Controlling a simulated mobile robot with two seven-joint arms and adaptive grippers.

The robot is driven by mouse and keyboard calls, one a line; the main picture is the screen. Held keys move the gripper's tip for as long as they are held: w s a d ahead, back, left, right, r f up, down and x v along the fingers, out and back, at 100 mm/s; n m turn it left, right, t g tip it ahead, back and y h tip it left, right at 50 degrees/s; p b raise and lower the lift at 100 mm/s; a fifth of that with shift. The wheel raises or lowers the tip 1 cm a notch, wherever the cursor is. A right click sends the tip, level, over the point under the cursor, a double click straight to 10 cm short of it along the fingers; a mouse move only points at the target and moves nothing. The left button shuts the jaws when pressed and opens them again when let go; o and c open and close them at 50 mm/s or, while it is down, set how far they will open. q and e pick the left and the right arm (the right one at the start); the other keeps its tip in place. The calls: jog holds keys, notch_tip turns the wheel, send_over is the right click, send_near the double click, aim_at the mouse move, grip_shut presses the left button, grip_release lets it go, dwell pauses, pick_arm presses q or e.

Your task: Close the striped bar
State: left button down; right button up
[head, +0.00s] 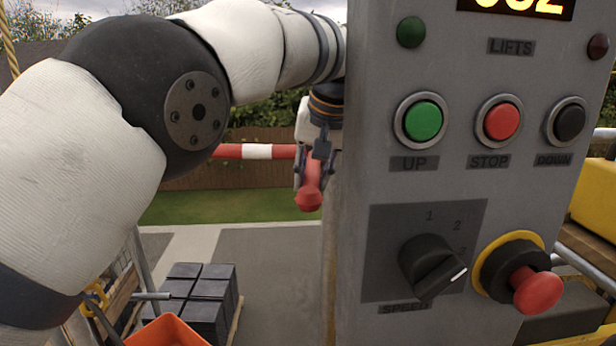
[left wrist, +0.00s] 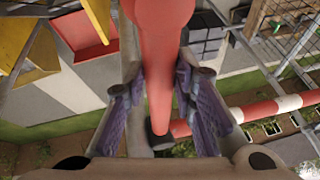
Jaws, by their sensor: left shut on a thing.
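The striped bar (head: 257,152) is red and white and lies about level in the head view, behind the control panel's left edge. Its striped length also shows in the left wrist view (left wrist: 285,104) at the right. A red handle with a rounded end (head: 309,198) hangs at the bar's near end. In the left wrist view the red handle (left wrist: 160,60) runs between the fingers. My left gripper (head: 314,180) is shut on this handle, with a finger on each side. My right gripper is not in view. The panel hides whatever lies right of the handle.
A grey control panel (head: 377,185) with buttons, a speed knob (head: 432,262) and a red stop knob (head: 536,290) stands close at the right. Below are a stack of dark tiles (head: 200,290) and an orange tub (head: 168,331).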

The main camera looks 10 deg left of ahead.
pick_arm(q)
jog(key=shift+d, duration=0.25)
